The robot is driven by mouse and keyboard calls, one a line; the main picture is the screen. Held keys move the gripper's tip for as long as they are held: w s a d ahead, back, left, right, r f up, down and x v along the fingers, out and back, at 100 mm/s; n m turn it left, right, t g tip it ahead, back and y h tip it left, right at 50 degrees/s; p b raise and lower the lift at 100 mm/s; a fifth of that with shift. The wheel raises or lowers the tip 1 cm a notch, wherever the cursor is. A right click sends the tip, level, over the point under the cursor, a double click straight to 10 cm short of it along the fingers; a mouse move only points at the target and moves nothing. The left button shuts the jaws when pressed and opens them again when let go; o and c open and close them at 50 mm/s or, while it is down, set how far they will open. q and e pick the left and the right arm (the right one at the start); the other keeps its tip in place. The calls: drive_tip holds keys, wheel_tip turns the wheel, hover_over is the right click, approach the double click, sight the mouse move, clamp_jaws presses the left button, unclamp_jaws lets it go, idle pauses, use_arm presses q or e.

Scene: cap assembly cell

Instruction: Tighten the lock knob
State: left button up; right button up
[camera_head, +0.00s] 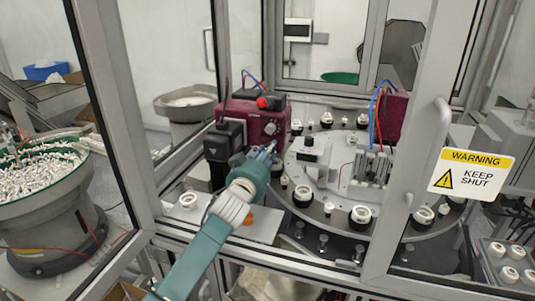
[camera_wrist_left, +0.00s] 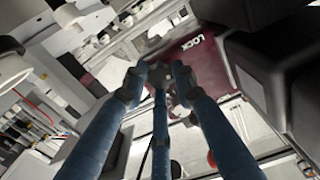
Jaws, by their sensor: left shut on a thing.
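The dark red unit (camera_head: 240,112) stands at the left edge of the round table, inside the cell. In the left wrist view its red face (camera_wrist_left: 208,62) carries the word LOCK. My left gripper (camera_head: 264,150) reaches in through the open front and is at the front of this unit. My right gripper is in neither view.
The round table (camera_head: 325,212) holds several black and white caps close to the right of my gripper. A black block (camera_head: 224,140) adjoins the red unit. The door frame (camera_head: 408,150) with its warning sign (camera_head: 471,174) stands at right. A feeder bowl (camera_head: 45,180) is at left.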

use_arm(q)
drive_tip(key=shift+a+f+m+p, duration=0.1)
drive_tip(key=shift+m+p, duration=0.15)
drive_tip(key=shift+m, duration=3.65)
drive_tip(key=shift+f+m+p, duration=0.1)
drive_tip(key=shift+m+p, duration=0.1)
drive_tip(key=shift+m, duration=3.7)
drive_tip(key=o, duration=1.2)
drive_tip(key=shift+r, duration=0.1)
drive_tip(key=shift+c, duration=0.2)
